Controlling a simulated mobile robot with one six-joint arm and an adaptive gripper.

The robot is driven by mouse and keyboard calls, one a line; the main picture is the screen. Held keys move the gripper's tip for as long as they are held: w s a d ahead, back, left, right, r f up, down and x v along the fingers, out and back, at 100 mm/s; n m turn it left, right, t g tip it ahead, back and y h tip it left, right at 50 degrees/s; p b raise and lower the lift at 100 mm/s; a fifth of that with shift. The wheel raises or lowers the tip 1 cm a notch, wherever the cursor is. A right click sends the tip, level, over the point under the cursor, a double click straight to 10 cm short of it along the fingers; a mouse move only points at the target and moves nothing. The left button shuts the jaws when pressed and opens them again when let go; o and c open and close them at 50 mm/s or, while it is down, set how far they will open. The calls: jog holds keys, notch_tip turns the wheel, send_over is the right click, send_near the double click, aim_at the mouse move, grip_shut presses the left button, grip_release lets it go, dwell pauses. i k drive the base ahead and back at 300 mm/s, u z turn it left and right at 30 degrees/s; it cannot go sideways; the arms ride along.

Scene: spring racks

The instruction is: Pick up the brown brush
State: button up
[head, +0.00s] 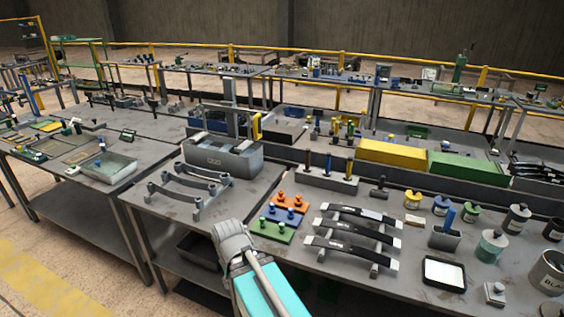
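A grey block (328,181) on the right-hand bench holds several upright handles in a row. One is a thin brown handle (307,160), which may be the brown brush; it is too small to make out bristles. It stands upright beside a blue handle (328,162) and a yellow one (349,166). My arm reaches in from the bottom centre, in front of the bench and well short of the block. My gripper cannot be made out in this view.
Green and orange plates (272,229) and a rack of dark curved springs (350,230) lie between my arm and the block. Several cans, a white-topped tray (444,273) and yellow (392,158) and green bins (468,167) are at the right. A grey bin (222,160) stands left.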

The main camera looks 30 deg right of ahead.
aim_at(306, 169)
jog(key=i, duration=0.8)
jog(key=z, duration=0.45)
jog(key=i, duration=0.8)
jog(key=z, duration=0.45)
jog(key=k, duration=0.95)
jog(key=z, duration=0.1)
jog(key=i, duration=0.55)
jog(key=z, duration=0.05)
